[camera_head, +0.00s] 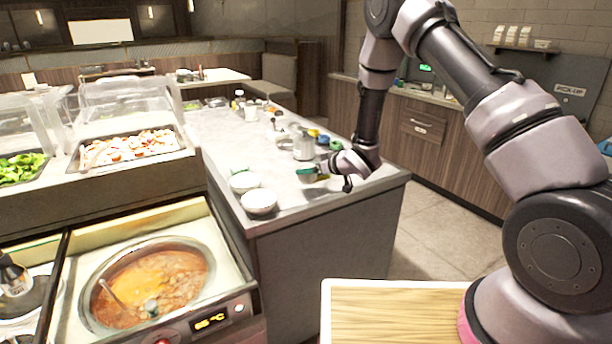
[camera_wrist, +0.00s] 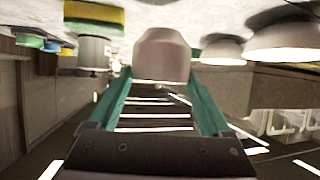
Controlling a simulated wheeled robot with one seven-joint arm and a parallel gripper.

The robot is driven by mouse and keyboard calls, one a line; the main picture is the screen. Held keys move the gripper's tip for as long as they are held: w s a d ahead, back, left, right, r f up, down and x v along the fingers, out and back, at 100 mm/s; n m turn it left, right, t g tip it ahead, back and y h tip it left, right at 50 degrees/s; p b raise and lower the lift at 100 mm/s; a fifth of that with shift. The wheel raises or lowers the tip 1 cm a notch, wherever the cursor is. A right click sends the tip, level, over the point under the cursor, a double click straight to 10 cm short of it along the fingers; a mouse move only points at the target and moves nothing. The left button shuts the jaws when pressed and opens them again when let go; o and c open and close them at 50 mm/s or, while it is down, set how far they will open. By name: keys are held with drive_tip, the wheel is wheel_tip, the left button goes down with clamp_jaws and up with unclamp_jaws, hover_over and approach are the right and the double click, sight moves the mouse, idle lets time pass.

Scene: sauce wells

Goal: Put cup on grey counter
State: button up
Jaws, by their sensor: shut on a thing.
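A pale pinkish-white cup (camera_wrist: 161,52) is between the two teal fingers of my gripper (camera_wrist: 161,80) in the wrist view. The fingers are shut on its sides. The wrist picture appears upside down, with the grey counter (camera_wrist: 220,12) along its top. In the head view my gripper (camera_head: 306,175) is low over the near right part of the grey counter (camera_head: 310,202). The cup is hard to make out there behind the fingers. I cannot tell whether the cup touches the counter or is just above it.
Two white bowls (camera_head: 259,202) (camera_head: 243,182) stand left of my gripper. A metal container (camera_head: 303,146) and small blue, yellow and green items are just behind. A soup well (camera_head: 150,285) and food trays (camera_head: 128,148) lie left. The counter's front right corner is clear.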

sight(314, 179)
drive_tip(key=shift+f, duration=2.05)
drive_tip(key=shift+f, duration=0.15)
drive_tip(key=o, duration=1.2)
